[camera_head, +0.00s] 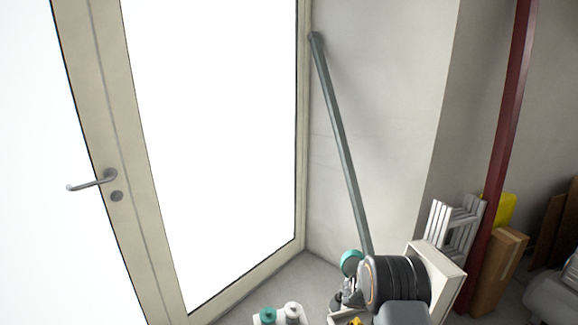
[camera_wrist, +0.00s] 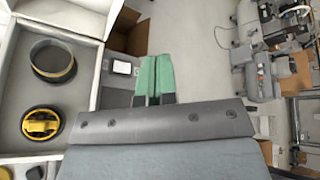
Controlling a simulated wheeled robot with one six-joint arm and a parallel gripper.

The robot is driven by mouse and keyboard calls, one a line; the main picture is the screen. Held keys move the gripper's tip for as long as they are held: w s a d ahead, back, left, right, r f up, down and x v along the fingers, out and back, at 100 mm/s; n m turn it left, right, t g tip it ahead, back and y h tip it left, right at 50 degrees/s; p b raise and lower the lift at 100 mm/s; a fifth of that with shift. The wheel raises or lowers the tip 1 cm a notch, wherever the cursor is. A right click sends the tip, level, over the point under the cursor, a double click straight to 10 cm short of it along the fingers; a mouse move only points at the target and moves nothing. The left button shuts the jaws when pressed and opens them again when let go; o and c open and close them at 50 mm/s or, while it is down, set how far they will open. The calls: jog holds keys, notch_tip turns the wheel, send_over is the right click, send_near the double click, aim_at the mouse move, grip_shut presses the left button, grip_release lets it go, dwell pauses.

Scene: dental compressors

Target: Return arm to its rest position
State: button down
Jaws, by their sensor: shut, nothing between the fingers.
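My gripper (camera_wrist: 153,80) shows in the wrist view as two green fingers pressed together past the grey wrist housing. It is shut and empty. It points over a grey floor strip beside a white-walled box. In the head view I cannot make out the gripper or the pose of the whole arm.
In the wrist view a white box (camera_wrist: 110,20) at left holds a black ring (camera_wrist: 53,77) and a yellow-and-black round part (camera_wrist: 41,124). The head view shows a door handle (camera_head: 92,181), a leaning grey pole (camera_head: 341,145), a red post (camera_head: 507,100) and a dark ribbed cylinder (camera_head: 398,281).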

jog(key=s+a+r+m+t+y+p, duration=0.1)
jog(key=s+a+r+m+y+p, duration=0.2)
jog(key=s+a+r+m, duration=0.3)
jog(key=s+a+r+m+t+y+p, duration=0.1)
jog(key=s+a+r+m+y+p, duration=0.3)
jog(key=s+r+m, duration=0.5)
jog(key=s+a+r+m+t+y+p, duration=0.1)
jog(key=s+a+r+m+y+p, duration=0.3)
jog(key=r, duration=1.3)
jog(key=s+a+m+y, duration=0.2)
jog(key=s+a+m, duration=0.2)
jog(key=a+m, duration=0.2)
jog(key=shift+a+m+y, duration=0.2)
jog(key=shift+m+y, duration=0.1)
jog(key=shift+m, duration=1)
jog(key=shift+r, duration=0.1)
